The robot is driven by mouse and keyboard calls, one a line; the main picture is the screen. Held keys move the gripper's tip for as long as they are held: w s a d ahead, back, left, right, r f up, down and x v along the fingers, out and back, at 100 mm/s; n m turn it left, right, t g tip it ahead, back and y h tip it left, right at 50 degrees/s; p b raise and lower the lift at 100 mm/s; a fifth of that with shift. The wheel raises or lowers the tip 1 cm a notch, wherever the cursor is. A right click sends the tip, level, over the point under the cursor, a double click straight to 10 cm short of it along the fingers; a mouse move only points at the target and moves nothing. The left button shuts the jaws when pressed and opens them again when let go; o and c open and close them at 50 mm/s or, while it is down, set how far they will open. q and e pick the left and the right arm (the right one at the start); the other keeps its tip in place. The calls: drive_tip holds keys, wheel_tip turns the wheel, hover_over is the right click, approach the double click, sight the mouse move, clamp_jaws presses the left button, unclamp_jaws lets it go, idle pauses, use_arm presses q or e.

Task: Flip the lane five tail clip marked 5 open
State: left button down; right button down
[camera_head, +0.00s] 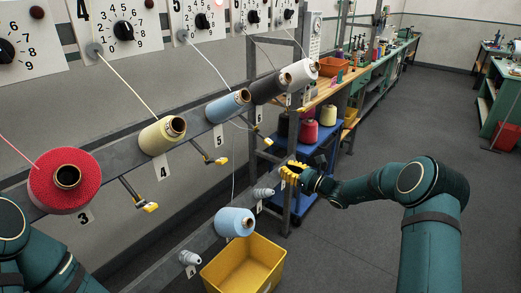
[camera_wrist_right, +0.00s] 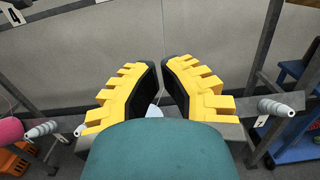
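A pale blue cone (camera_head: 228,105) sits on the upper rail above a plate marked 5 (camera_head: 218,135). Yellow-tipped clips stick out from this rail: one (camera_head: 215,160) left of and below the plate, another (camera_head: 268,141) to its right. I cannot read a number on either, nor tell whether they are open. My right gripper (camera_head: 293,170), with yellow toothed fingers, is below and right of both, apart from them. In the right wrist view the gripper (camera_wrist_right: 160,80) has a narrow gap between its fingertips; a small pale thing shows behind. Only part of my left arm shows, without its gripper.
A lower rail with grey pegs (camera_head: 189,258) holds another pale blue cone (camera_head: 235,222). A yellow bin (camera_head: 244,264) stands beneath. A blue cart (camera_head: 314,160) with yarn cones is behind my right gripper. A red cone (camera_head: 65,180) is at left; the floor at right is clear.

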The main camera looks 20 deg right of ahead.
sight(264, 138)
idle(0.3)
drive_tip(key=w+a+r, duration=0.4)
drive_tip(key=w+a, duration=0.1)
drive_tip(key=w, duration=0.1)
drive_tip(key=shift+w+a, duration=0.15)
drive_tip(key=shift+w, duration=0.15)
idle(0.3)
drive_tip(key=shift+r, duration=0.1)
drive_tip(key=shift+p, duration=0.35)
